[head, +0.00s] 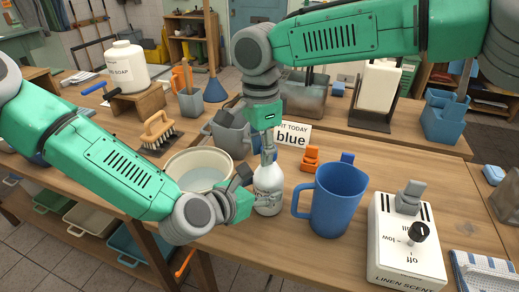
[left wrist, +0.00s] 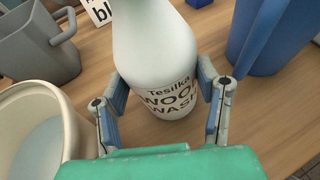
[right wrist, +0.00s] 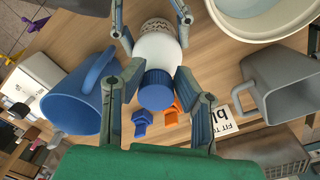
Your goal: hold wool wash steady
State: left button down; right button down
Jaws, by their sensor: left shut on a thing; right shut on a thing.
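The wool wash (head: 268,180) is a white bottle standing upright on the wooden table. Its label reads "Tesilka WOOL WASH" in the left wrist view (left wrist: 160,60). My left gripper (head: 262,199) is shut on the lower body of the bottle from the side, with one finger on each side of it. My right gripper (head: 267,160) comes down from above and is shut on the bottle's blue cap (right wrist: 156,88). In the head view the cap is hidden by the right fingers.
A blue pitcher (head: 340,200) stands close to the right of the bottle. A pale tub (head: 203,160) of water is at its left, and a grey jug (head: 230,135) stands behind. A white dial box (head: 405,250), labelled linen scent, is at right. A "blue" card (head: 292,134) stands behind.

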pick_arm(q)
jog(key=shift+s+d, duration=0.35)
jog(key=shift+d, duration=0.15)
pick_arm(e)
jog(key=c, duration=1.5)
grip_release()
jog(key=shift+w+d+r, duration=0.1)
jog(key=shift+w+d, duration=0.05)
jog(key=shift+w, duration=0.1)
pick_arm(q)
jog(key=shift+d, duration=0.15)
pick_arm(e)
jog(key=shift+o, duration=1.4)
jog(key=shift+d, duration=0.25)
pick_arm(q)
jog(key=shift+w, duration=0.1)
